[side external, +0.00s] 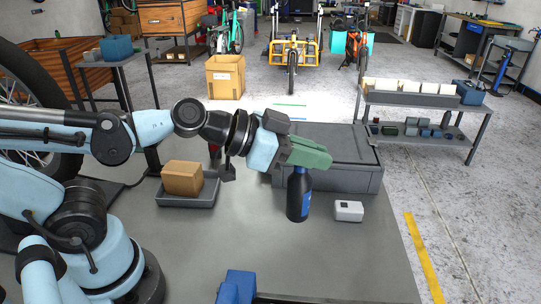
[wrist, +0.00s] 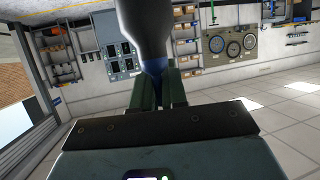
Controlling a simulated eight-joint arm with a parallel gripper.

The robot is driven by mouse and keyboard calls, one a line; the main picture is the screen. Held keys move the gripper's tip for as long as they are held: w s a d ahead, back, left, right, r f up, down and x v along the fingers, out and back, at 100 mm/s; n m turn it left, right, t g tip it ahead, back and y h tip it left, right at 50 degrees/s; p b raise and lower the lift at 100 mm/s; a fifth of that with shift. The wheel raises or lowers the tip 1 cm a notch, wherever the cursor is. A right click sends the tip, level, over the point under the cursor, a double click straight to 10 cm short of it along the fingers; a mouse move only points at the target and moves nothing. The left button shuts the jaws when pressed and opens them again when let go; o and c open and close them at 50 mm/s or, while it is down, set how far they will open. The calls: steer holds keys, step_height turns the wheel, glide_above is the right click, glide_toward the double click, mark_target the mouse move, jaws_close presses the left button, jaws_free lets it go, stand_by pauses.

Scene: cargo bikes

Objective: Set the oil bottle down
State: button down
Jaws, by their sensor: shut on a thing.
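The oil bottle (side external: 299,200) is dark with a blue label and stands upright below my gripper (side external: 308,157) in the side external view. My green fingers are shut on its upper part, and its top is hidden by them. Its base is close to the grey worktop (side external: 265,255); I cannot tell if it touches. In the wrist view, the dark bottle (wrist: 145,25) fills the top centre, with its narrower part between the fingers (wrist: 160,95).
A small white box (side external: 348,211) lies just right of the bottle. A large grey case (side external: 345,150) stands behind it. A grey tray (side external: 203,195) with a cardboard box (side external: 182,178) is at left. A blue object (side external: 237,287) is at the front edge. The worktop left of the bottle is clear.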

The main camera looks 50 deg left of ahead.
mark_target(300, 185)
steer(key=s+d+m+g+h, duration=0.25)
steer(key=s+d, duration=0.35)
steer(key=d, duration=0.8)
steer(key=w+a+f, duration=0.6)
steer(key=w+f, duration=0.3)
steer(key=f, duration=0.1)
steer(key=shift+w+f+t, duration=0.25)
steer(key=shift+w+t, duration=0.05)
steer(key=shift+t, duration=0.05)
steer(key=shift+f, duration=0.1)
steer(key=c, duration=1.2)
jaws_free()
steer(key=shift+o, duration=0.2)
steer(key=v, duration=1.2)
